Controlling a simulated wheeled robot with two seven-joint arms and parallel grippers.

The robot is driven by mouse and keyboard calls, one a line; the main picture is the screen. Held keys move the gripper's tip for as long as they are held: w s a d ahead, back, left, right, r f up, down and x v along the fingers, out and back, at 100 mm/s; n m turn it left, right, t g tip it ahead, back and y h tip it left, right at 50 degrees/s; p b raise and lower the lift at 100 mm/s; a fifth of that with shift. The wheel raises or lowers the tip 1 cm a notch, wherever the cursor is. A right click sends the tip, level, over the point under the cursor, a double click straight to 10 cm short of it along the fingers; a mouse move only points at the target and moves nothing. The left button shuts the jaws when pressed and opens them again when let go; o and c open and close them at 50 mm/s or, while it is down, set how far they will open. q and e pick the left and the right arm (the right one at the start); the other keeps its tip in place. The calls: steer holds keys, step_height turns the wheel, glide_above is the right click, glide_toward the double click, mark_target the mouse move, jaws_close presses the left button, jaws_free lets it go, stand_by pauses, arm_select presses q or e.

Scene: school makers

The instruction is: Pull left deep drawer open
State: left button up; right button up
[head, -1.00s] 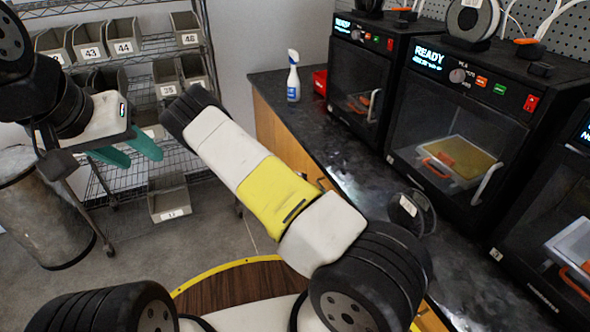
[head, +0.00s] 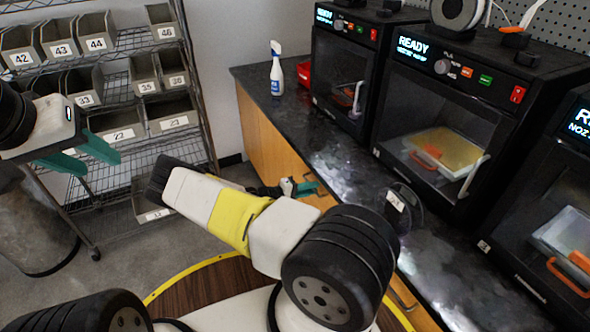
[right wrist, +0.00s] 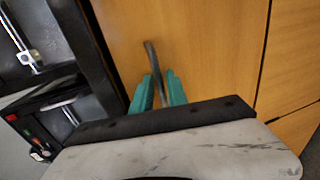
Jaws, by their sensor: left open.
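The wooden drawer front (right wrist: 210,50) fills most of the right wrist view, and its grey bar handle (right wrist: 150,58) stands out from it. The front looks shut, flush with its neighbours. My right gripper (right wrist: 160,85) has green fingers on either side of the handle, with a small gap visible; contact cannot be made out. In the head view my right gripper (head: 305,188) is at the cabinet front, partly hidden behind my own arm. My left gripper (head: 82,157) is open and empty at the left, in front of the shelving.
A black countertop (head: 330,150) carries several READY printers (head: 430,110), a spray bottle (head: 276,72) and a red bin (head: 304,73). Wire shelving with numbered bins (head: 120,115) and a grey barrel (head: 35,225) stand at left. Grey floor (head: 190,240) is clear before the cabinet.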

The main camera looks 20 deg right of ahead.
steer(key=shift+d, duration=0.3)
jaws_close()
steer(key=shift+f, duration=0.1)
stand_by(1.2)
